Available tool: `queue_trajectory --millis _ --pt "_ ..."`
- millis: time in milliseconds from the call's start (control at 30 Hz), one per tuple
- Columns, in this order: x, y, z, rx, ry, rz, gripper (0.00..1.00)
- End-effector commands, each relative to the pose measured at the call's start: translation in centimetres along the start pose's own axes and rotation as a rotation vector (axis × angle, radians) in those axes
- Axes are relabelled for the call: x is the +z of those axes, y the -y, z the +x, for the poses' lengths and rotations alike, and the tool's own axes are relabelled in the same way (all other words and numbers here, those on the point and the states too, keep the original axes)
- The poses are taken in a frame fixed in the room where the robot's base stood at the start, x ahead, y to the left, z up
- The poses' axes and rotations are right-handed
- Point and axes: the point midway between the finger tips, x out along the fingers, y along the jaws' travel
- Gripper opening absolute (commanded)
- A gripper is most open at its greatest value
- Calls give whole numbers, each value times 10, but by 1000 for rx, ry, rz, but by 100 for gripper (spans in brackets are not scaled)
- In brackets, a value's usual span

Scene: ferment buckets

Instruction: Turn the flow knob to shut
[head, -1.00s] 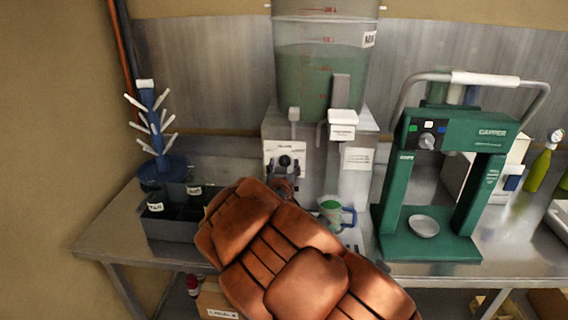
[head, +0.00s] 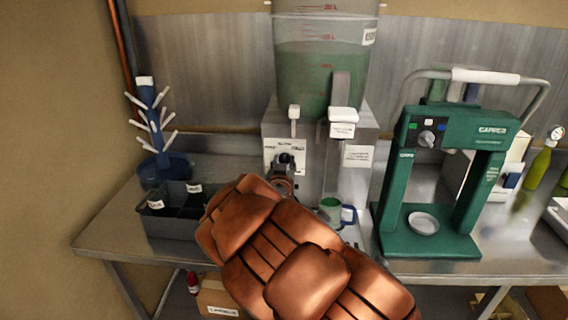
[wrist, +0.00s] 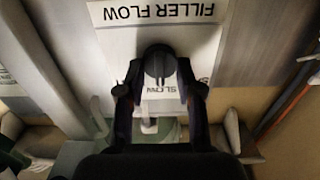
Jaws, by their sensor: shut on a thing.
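The black flow knob (wrist: 159,62) sits on a white plate under an upside-down label reading FILLER FLOW (wrist: 158,12) in the wrist view. Its raised ridge runs roughly up and down in that picture. The word SLOW shows just below it. My gripper (wrist: 160,92) is shut on the knob, with one dark finger on each side. In the head view the knob (head: 286,159) is on the front of the grey filler machine (head: 325,165), and my gripper (head: 283,182) is against it, partly hidden by my copper-coloured arm.
A tank of green liquid (head: 320,65) stands on the filler. A mug (head: 331,207) is below, to the right of my gripper. A grey crate with bottles (head: 165,228) and a blue drying tree (head: 163,165) stand left. A green frame machine (head: 480,190) stands right.

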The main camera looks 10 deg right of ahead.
Motion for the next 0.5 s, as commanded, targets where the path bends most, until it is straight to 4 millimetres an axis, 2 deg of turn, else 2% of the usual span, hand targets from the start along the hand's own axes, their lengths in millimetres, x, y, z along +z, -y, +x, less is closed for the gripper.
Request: queue_trajectory --millis 267,500 --pt "1 1 0 -1 -2 -63 1" --pt "0 2 0 -2 -6 -224 1"
